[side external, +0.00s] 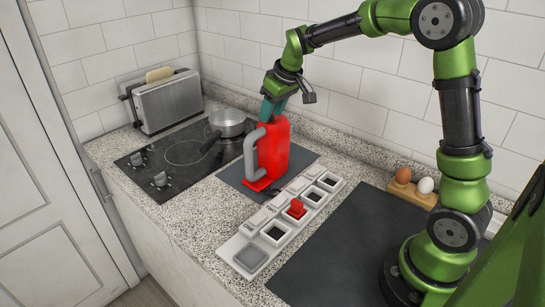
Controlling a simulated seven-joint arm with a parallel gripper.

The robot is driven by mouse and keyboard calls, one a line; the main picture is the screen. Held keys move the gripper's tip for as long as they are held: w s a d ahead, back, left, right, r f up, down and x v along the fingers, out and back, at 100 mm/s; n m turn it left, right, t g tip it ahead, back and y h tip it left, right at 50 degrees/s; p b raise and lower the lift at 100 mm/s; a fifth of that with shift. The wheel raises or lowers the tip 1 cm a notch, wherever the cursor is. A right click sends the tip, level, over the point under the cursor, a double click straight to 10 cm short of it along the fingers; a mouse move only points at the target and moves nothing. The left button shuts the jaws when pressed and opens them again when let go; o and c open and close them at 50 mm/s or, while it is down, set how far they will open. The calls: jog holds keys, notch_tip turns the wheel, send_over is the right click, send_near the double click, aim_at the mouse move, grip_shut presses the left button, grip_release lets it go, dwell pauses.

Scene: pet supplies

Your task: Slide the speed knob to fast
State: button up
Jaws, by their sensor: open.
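A small red knob (296,209) sits on a long pale panel (247,239) near the middle of the counter. The panel has several square dark slots in a row and small labels too blurred to read. I take the red knob to be the speed knob. My gripper (272,108), with teal fingers, is open and points down at the top of a red appliance (275,152), behind and above the panel. It is well apart from the knob. The appliance partly hides the fingertips, so I cannot tell whether they touch it.
The red appliance has a grey handle (250,155) and stands on a dark mat (231,176). A pot (228,123) sits on the cooktop (137,160), with a toaster (168,103) behind. Eggs (425,185) sit at right.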

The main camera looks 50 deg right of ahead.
jog(key=shift+w+f, duration=0.1)
jog(key=shift+f, duration=0.1)
grip_shut()
dwell(0.3)
jog(key=shift+a, duration=0.85)
grip_release()
jog(key=shift+r, duration=0.1)
